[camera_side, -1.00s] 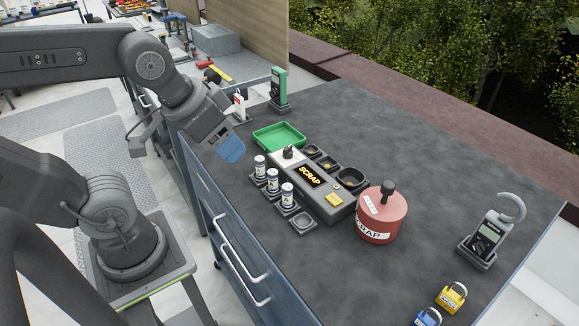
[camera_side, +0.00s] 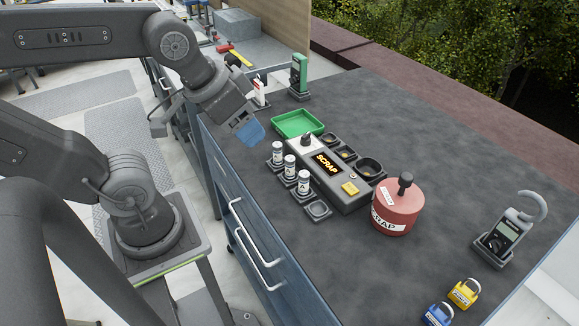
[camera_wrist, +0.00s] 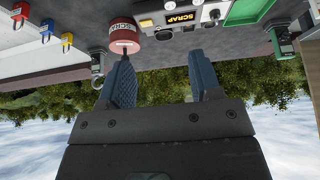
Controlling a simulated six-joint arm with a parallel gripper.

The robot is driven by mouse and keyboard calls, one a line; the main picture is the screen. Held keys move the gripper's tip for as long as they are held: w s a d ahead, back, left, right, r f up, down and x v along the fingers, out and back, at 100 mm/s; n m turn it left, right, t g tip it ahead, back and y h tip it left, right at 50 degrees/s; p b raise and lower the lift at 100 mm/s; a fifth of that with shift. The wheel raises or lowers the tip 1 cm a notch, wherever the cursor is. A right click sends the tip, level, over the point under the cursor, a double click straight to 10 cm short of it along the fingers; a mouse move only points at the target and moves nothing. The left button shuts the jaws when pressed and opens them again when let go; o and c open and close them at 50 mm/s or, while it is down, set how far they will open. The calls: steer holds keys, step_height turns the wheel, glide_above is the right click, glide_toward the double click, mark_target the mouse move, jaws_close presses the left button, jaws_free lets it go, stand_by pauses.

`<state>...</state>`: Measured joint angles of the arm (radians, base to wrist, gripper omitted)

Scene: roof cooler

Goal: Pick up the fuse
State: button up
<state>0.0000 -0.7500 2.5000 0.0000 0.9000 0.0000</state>
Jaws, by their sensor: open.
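Several white cylindrical fuses stand upright in dark square holders along the near side of the grey control box; the middle fuse (camera_side: 290,166) has one on each side. The front holder (camera_side: 317,209) in that row is empty. My gripper (camera_side: 250,133) is above the bench's near edge, left of the fuses and apart from them. In the wrist view my gripper (camera_wrist: 160,82) shows two blue fingers spread apart with nothing between them. The fuses are too small to make out surely in the wrist view.
The control box (camera_side: 340,186) reads SCRAP. A red SCRAP canister (camera_side: 398,210) stands right of it, and a green tray (camera_side: 297,122) behind. A meter (camera_side: 497,241), yellow padlock (camera_side: 464,293) and blue padlock (camera_side: 437,315) are further right. The bench between canister and meter is clear.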

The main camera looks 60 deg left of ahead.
stand_by(0.7)
steer(key=m+g, duration=0.6)
steer(key=m, duration=1.4)
glide_above(290, 158)
step_height(290, 158, down, 9)
steer(key=f, duration=0.8)
steer(key=shift+s+d, duration=0.15)
steer(key=shift+d, duration=0.05)
steer(key=shift+a+f, duration=0.15)
steer(key=shift+f, duration=2.55)
steer(key=shift+c, duration=0.5)
steer(key=c, duration=0.9)
steer(key=shift+r, duration=0.15)
steer(key=shift+c, duration=0.2)
